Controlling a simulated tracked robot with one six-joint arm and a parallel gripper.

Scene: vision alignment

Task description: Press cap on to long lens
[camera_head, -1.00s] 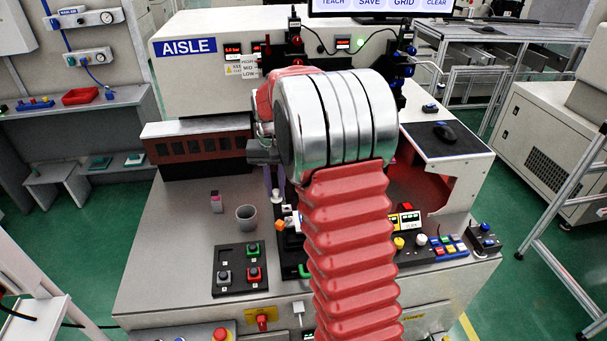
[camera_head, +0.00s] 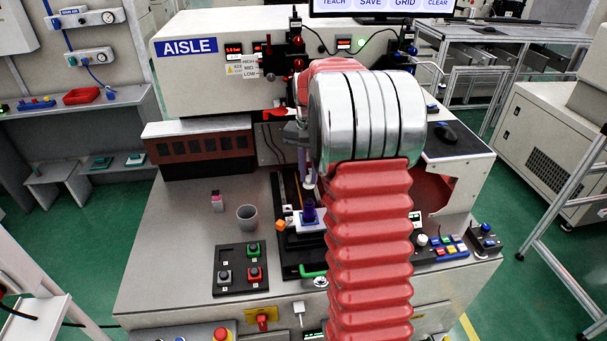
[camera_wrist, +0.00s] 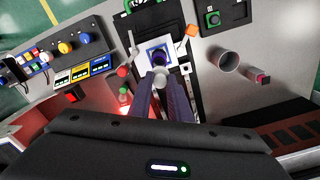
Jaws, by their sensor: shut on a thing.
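The long lens (camera_head: 309,210) is a dark purple cylinder standing upright on a white and blue holder (camera_head: 299,222). In the wrist view the lens (camera_wrist: 160,57) stands in the same holder (camera_wrist: 147,45). My gripper (camera_wrist: 160,90) has its purple-grey fingers shut on a small pale piece (camera_wrist: 160,73), which looks like the cap. In the head view my gripper (camera_head: 304,172) is above the lens, with the pale cap (camera_head: 309,184) at its tips. The cap appears nearly in line with the lens; I cannot tell whether they touch. My arm hides part of the bench to the right.
A grey cup (camera_head: 246,217) and a small pink-and-dark bottle (camera_head: 217,203) stand left of the holder. An orange cube (camera_head: 281,225) is close beside the holder. A button pad (camera_head: 239,268) lies front left, and coloured buttons (camera_head: 447,245) are at the right.

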